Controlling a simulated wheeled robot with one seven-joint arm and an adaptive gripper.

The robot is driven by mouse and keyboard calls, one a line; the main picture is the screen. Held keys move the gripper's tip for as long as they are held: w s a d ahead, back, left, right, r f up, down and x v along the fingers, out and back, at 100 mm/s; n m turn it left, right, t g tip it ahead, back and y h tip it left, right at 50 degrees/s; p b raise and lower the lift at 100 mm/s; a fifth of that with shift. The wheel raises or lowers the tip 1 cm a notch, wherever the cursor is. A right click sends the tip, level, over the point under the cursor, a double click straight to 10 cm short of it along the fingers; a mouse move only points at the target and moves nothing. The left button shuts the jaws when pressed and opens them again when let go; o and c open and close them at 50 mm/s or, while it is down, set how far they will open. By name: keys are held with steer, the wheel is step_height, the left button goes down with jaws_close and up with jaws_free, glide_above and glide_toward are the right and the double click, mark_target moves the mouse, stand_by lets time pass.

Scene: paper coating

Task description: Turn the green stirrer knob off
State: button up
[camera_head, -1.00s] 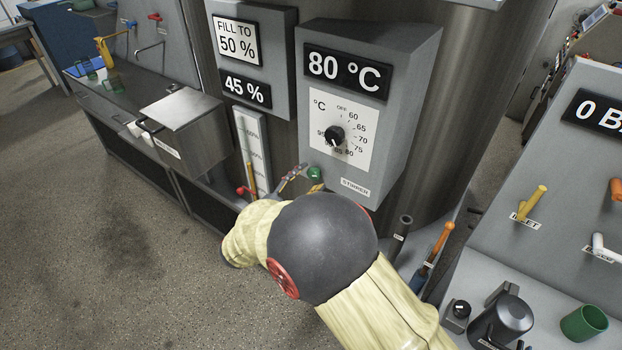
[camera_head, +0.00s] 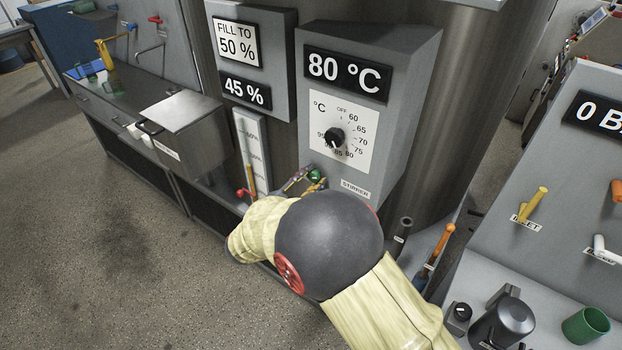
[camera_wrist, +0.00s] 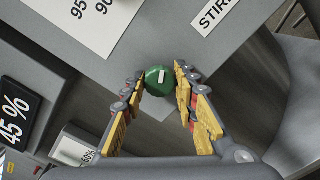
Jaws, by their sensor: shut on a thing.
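The green stirrer knob (camera_wrist: 160,79) is on the grey control box, beside the STIRRER label (camera_wrist: 214,14). A short white mark shows on its face, running nearly up and down in the wrist view. My gripper (camera_wrist: 162,80) has a finger on each side of the knob and is shut on it. In the head view the knob (camera_head: 314,175) shows small between the fingertips (camera_head: 308,179), at the box's lower edge. My arm hides the area just below it.
The temperature dial (camera_head: 335,137) is above the knob, under the 80 °C display (camera_head: 346,75). The level gauge (camera_head: 252,150) and a red-handled valve (camera_head: 243,192) are to the left. A yellow lever (camera_head: 532,203) and a green cup (camera_head: 586,325) are at the right.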

steer(key=c, duration=0.4)
steer(key=shift+n+p, duration=0.3)
steer(key=shift+p, duration=0.1)
steer(key=n+p, duration=0.4)
steer(key=p, duration=0.1)
steer(key=shift+r, duration=0.2)
steer(key=n+p, duration=0.4)
steer(key=shift+n, duration=0.3)
steer(key=shift+f+n+p, duration=0.15)
steer(key=shift+n+p, duration=1.1)
steer(key=shift+n, duration=0.05)
steer(key=o, duration=1.2)
steer(key=shift+c, duration=0.2)
